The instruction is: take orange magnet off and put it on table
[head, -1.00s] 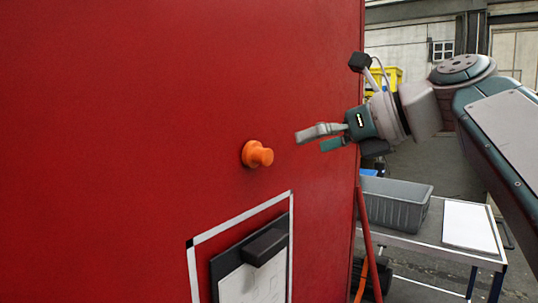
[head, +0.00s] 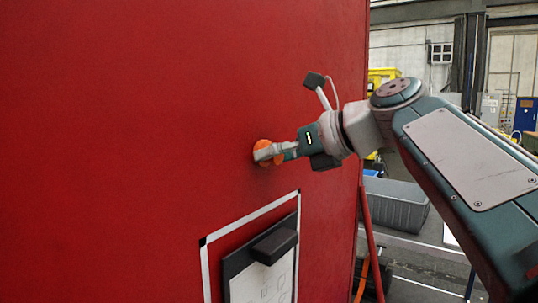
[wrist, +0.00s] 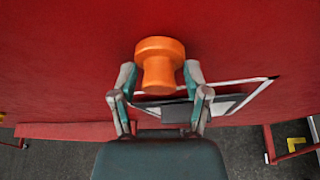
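The orange magnet (head: 263,146) is a knob with a wide flange, stuck on the red wall (head: 130,130). In the wrist view the magnet (wrist: 159,62) is at the upper middle, its narrower neck toward me. My gripper (head: 270,153) is at the magnet in the head view and hides part of it. In the wrist view my gripper (wrist: 158,78) has its two fingers apart, one on each side of the neck. A small gap seems to show on each side. The table (head: 432,232) is at the right, mostly behind my arm.
A grey bin (head: 395,204) stands on the table. Below the magnet, a white-framed panel holds a clipboard with a black clip (head: 274,246). A red post (head: 371,235) stands between the wall and the table.

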